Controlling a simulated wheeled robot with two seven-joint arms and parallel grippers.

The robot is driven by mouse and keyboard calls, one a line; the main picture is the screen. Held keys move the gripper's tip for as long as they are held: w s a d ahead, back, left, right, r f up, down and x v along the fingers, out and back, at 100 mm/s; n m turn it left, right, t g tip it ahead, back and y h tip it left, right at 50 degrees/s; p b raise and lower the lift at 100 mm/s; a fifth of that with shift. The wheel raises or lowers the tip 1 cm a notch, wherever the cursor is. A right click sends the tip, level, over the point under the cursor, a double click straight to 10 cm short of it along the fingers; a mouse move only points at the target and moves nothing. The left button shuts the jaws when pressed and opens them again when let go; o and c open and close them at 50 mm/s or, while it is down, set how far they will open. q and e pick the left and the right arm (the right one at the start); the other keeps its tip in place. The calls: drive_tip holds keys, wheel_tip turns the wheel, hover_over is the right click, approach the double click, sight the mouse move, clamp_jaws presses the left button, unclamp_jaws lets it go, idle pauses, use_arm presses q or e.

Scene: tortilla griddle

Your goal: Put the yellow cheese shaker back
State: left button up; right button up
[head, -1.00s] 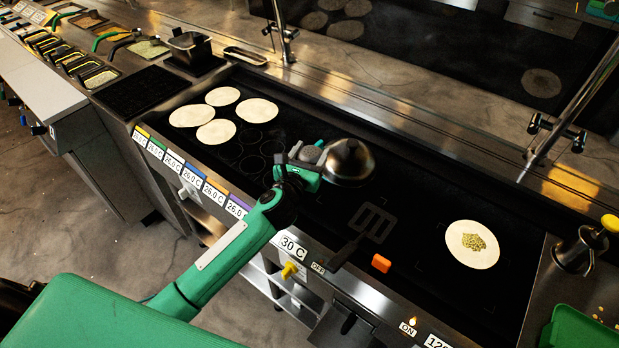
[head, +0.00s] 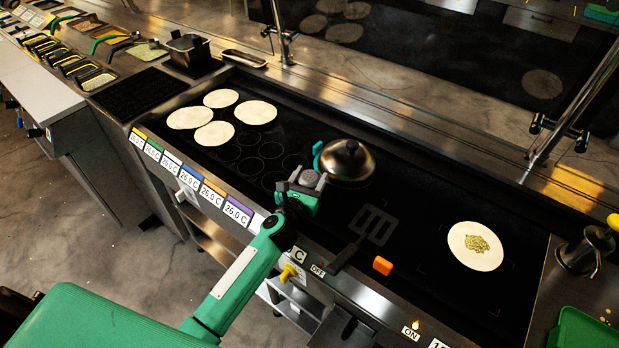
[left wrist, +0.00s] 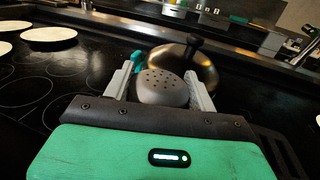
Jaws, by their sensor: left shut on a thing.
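My left gripper (head: 304,183) is shut on a shaker (left wrist: 163,88) with a rounded grey top full of small holes. It holds the shaker above the near edge of the griddle. The shaker's grey top also shows in the head view (head: 309,179). Its body is hidden behind the gripper, and I see no yellow on it. In the left wrist view the two pale fingers stand on either side of the shaker. My right gripper is in neither view.
A dark metal dome (head: 347,161) with a teal piece (head: 318,155) sits just beyond the gripper. A spatula (head: 373,225), an orange block (head: 382,265) and a topped tortilla (head: 475,246) lie to the right. Several plain tortillas (head: 214,134) lie at far left.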

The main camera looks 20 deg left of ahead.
use_arm(q)
drive_tip(key=o, duration=1.7)
drive_tip(key=shift+f, duration=0.1)
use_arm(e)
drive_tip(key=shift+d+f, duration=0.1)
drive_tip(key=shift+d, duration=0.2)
use_arm(q)
drive_tip(key=s, duration=0.4)
drive_tip(key=s+b, duration=0.1)
drive_tip(key=s, duration=0.3)
drive_tip(key=s+a, duration=0.1)
drive_tip(key=s, duration=0.3)
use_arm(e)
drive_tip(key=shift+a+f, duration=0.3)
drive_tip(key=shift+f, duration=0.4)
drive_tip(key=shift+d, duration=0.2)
